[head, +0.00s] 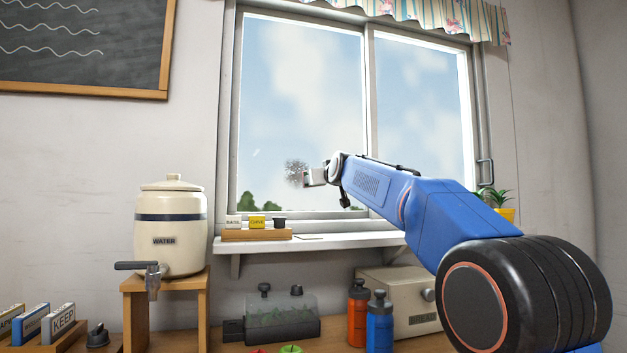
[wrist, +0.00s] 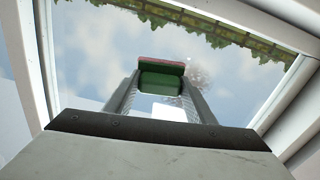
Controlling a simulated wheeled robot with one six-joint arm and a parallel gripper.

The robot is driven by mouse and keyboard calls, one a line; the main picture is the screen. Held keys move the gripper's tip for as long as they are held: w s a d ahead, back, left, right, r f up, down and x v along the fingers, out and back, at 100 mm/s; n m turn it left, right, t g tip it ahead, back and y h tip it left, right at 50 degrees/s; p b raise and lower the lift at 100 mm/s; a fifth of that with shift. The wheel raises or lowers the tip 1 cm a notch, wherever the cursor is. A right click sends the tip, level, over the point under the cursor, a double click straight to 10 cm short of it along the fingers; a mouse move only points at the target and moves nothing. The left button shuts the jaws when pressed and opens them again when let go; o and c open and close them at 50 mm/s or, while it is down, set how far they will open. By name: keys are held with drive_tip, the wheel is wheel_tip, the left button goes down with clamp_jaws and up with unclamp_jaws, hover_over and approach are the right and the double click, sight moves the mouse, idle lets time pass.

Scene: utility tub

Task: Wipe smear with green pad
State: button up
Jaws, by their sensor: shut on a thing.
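The smear (head: 296,172) is a grey, speckled patch on the left window pane, low and toward its right side. In the wrist view the smear (wrist: 199,76) shows just right of the pad, partly hidden by the pad and a finger. My gripper (head: 318,177) is at the pane, just right of the smear. It is shut on the green pad (wrist: 160,83), which has a dull red far edge. In the head view the pad is too small to make out clearly. I cannot tell whether it touches the glass.
The white window frame (head: 368,110) stands close to the right of my gripper. Below, the sill (head: 350,240) holds a wooden rack (head: 257,235) with small labelled blocks. A water crock (head: 170,225) stands left. Bottles (head: 357,312) and a bread box (head: 405,300) are lower down.

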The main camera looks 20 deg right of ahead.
drive_tip(key=shift+d, duration=1.05)
drive_tip(key=shift+r, duration=0.1)
drive_tip(key=shift+w+r, duration=0.1)
drive_tip(key=shift+r, duration=0.8)
drive_tip(key=shift+s+a, duration=0.2)
drive_tip(key=shift+a, duration=3.8)
drive_tip(key=shift+a, duration=0.15)
drive_tip(key=shift+w+a, duration=0.15)
drive_tip(key=shift+a, duration=1.65)
